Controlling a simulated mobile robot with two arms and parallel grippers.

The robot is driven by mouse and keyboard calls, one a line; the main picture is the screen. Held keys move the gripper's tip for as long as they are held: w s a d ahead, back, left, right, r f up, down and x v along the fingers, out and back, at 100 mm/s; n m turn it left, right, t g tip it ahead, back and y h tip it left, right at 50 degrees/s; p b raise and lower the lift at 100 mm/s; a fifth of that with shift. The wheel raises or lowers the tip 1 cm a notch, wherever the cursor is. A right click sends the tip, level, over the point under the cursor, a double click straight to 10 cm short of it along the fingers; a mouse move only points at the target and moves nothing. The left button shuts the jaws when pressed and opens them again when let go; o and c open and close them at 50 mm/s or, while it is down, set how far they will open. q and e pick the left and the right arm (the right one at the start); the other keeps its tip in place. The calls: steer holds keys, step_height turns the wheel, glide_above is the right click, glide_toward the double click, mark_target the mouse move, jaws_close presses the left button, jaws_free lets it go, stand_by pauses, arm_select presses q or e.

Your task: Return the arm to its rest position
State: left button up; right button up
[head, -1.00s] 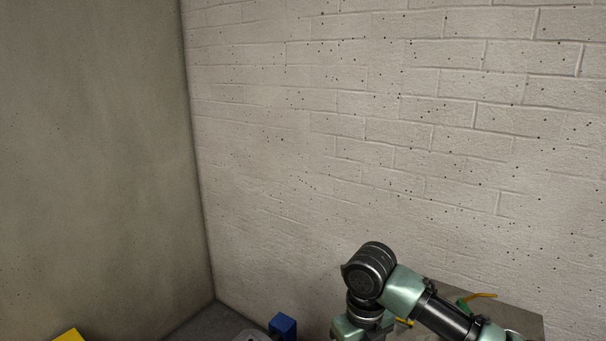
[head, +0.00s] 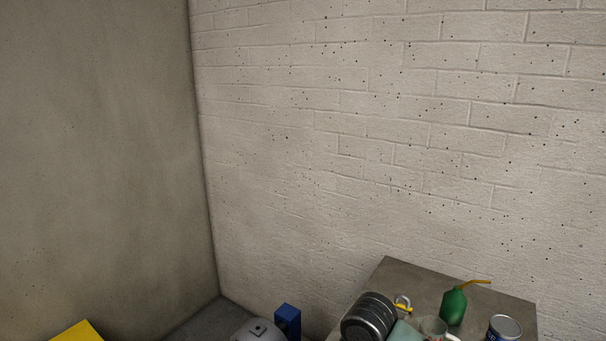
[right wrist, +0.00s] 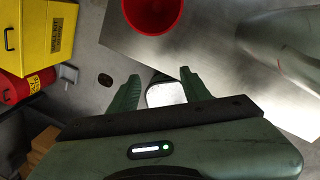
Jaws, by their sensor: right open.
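In the right wrist view my right gripper (right wrist: 161,88) is open, with its two green fingers apart. A pale, light-topped object (right wrist: 165,94) shows between and beyond the fingers; I cannot tell what it is, and no contact shows. In the head view part of my arm (head: 368,318), a dark ribbed joint with a pale green link, shows at the bottom edge. The gripper on it is out of that frame. My left gripper is in neither view.
A grey bench top (head: 415,273) holds a green oil can (head: 453,306), a tin (head: 504,328) and a mug (head: 434,326). A blue block (head: 288,319) stands left of it. The wrist view shows a red container (right wrist: 152,12), a yellow case (right wrist: 48,38) and a red cylinder (right wrist: 18,88).

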steer(key=s+a+f+m+t+y, duration=0.1)
steer(key=s+f+m, duration=0.25)
steer(key=m, duration=0.35)
steer(key=s+f+m+t+y, duration=0.1)
steer(key=s+f+m, duration=0.2)
steer(key=s+m, duration=0.3)
steer(key=s+d+f+m+t+h, duration=0.1)
steer(key=s+d+m+h, duration=0.1)
steer(key=s+d+m, duration=0.7)
steer(key=s+d+f+m+h, duration=0.1)
steer(key=s+d+m, duration=0.35)
steer(key=m, duration=0.75)
step_height(320, 180, down, 26)
steer(key=g, duration=0.1)
steer(key=s+d+f, duration=0.2)
steer(key=s+f, duration=0.6)
steer(key=s+d+f+g+b, duration=0.1)
steer(key=s+d+f, duration=0.1)
steer(key=s+f, duration=0.7)
steer(key=shift+f+n+h, duration=0.15)
steer(key=shift+n+h, duration=0.15)
